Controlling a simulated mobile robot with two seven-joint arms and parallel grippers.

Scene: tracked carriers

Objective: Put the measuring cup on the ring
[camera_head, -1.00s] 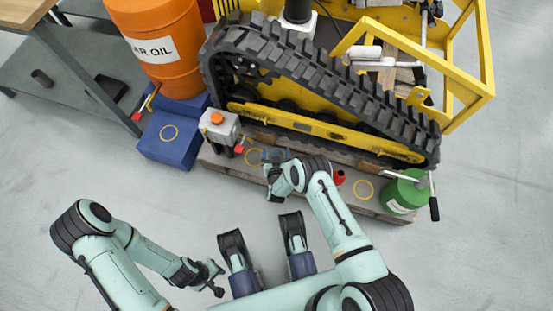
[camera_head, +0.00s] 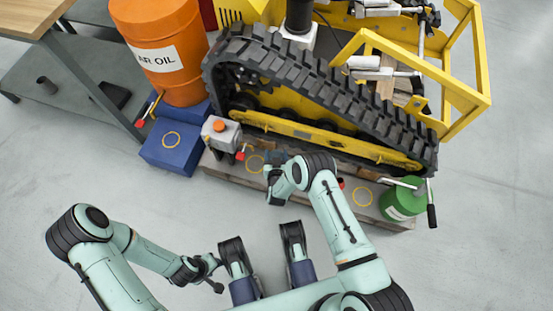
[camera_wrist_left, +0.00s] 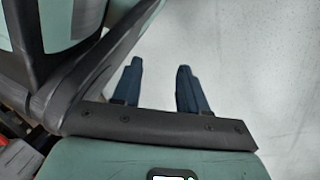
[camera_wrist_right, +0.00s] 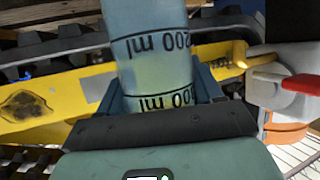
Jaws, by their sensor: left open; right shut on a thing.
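The measuring cup (camera_wrist_right: 155,50) is clear and bluish with black ml marks. My right gripper (camera_wrist_right: 161,92) is shut on it in the right wrist view. In the head view the cup (camera_head: 276,157) is small and partly hidden by my right wrist. Yellow rings lie on the wooden base, one (camera_head: 255,164) just left of the cup and one (camera_head: 362,197) further right. Another ring (camera_head: 171,139) is on a blue block. I cannot tell the cup's height above the base. My left gripper (camera_wrist_left: 158,88) is open and empty over the floor.
The black track (camera_head: 330,85) rises behind the wooden base (camera_head: 225,169). A grey container with an orange cap (camera_head: 221,134) stands left of the near ring, and a green can (camera_head: 402,199) stands at the right end. An orange drum (camera_head: 165,80) stands behind the blue block (camera_head: 172,155).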

